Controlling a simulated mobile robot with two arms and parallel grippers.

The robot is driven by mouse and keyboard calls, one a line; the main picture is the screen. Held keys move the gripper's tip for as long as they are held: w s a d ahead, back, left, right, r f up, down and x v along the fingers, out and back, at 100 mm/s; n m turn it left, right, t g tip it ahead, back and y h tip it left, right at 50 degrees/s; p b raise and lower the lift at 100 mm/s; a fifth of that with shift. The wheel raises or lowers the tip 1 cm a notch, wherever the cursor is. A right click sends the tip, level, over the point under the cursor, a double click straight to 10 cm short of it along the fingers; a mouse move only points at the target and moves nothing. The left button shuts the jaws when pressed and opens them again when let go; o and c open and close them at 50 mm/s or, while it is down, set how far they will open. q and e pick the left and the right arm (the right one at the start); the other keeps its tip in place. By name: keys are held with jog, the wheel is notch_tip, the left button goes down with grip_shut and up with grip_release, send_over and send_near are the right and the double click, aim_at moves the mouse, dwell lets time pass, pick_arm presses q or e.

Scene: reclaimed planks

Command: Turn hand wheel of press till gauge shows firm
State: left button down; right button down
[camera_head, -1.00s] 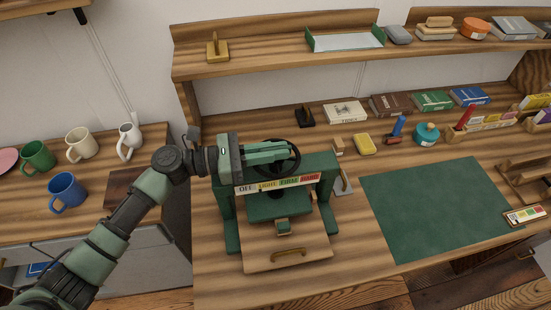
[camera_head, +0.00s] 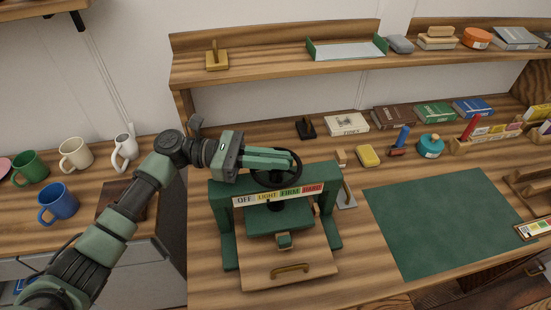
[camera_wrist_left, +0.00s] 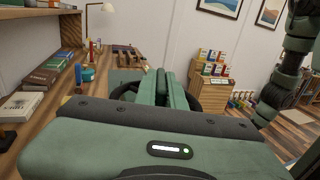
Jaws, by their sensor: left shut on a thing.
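The green press (camera_head: 220,205) stands on the bench with its dark hand wheel (camera_head: 278,185) on top. My left gripper (camera_head: 292,160) reaches over the wheel from the left and is shut on it; its fingers hide part of the rim. In the left wrist view, the wheel (camera_wrist_left: 124,91) shows on both sides of the fingers. The gauge strip (camera_head: 278,195) on the press's front beam reads OFF, LIGHT, FIRM, HARD. I cannot make out clearly where its pointer stands. My right gripper does not show.
A green mat (camera_head: 445,215) lies right of the press. A yellow block (camera_head: 368,156), a teal round container (camera_head: 430,146) and books (camera_head: 395,117) stand behind it. Mugs (camera_head: 58,203) stand on the left counter. A shelf (camera_head: 270,68) runs above the bench.

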pick_arm(q)
jog(key=shift+r, duration=0.1)
jog(key=c, duration=1.5)
grip_release()
jog(key=shift+d, duration=0.1)
jog(key=shift+a, duration=0.45)
jog(key=a, duration=0.2)
jog(key=a+b, duration=0.1)
jog(key=a, duration=0.1)
jog(key=w+a+b, duration=0.1)
jog(key=a, duration=0.1)
jog(key=shift+a, duration=0.45)
